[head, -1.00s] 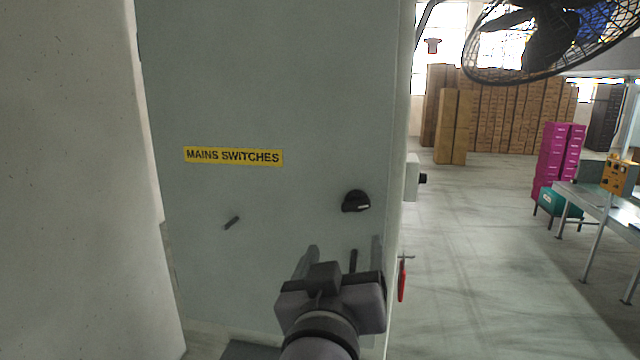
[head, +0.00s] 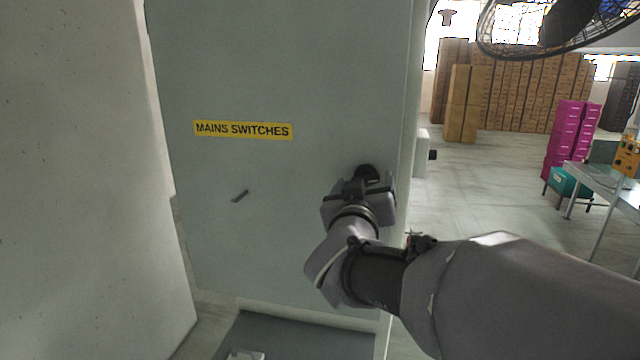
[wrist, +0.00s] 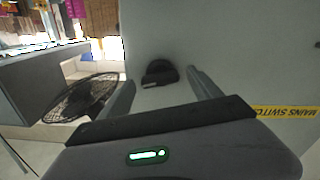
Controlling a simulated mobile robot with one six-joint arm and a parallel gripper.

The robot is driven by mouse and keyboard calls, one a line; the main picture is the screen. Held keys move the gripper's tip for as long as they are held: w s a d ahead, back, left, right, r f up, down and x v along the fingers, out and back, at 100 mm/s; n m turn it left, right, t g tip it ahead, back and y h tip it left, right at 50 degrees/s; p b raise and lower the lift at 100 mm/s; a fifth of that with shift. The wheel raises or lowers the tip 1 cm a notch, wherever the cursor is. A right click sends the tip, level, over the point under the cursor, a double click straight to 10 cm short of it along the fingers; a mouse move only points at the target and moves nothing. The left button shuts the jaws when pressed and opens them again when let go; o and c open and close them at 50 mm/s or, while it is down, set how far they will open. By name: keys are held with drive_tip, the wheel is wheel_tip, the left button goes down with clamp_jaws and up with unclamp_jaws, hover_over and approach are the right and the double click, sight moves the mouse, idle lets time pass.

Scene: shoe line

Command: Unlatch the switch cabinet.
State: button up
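The grey-green switch cabinet (head: 270,60) stands in front of me with its door shut. It carries a yellow "MAINS SWITCHES" label (head: 243,130), which also shows in the wrist view (wrist: 285,111). A black rotary knob (head: 367,171) sits near the door's right edge. In the wrist view the knob (wrist: 160,72) lies ahead, framed by my two fingers. My gripper (head: 363,181) is open and close to the knob, partly covering it in the head view. I cannot tell whether the fingers touch it. A small dark bar (head: 240,196) is on the door, left of my gripper.
A pale wall (head: 70,150) stands close on the left. A grey box (head: 421,153) is on the cabinet's right side. A fan (head: 560,25) hangs at upper right.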

drive_tip(key=c, duration=1.3)
drive_tip(key=shift+o, duration=0.2)
drive_tip(key=m+b, duration=0.3)
drive_tip(key=o, duration=1.4)
drive_tip(key=v, duration=1.7)
drive_tip(key=shift+s, duration=0.25)
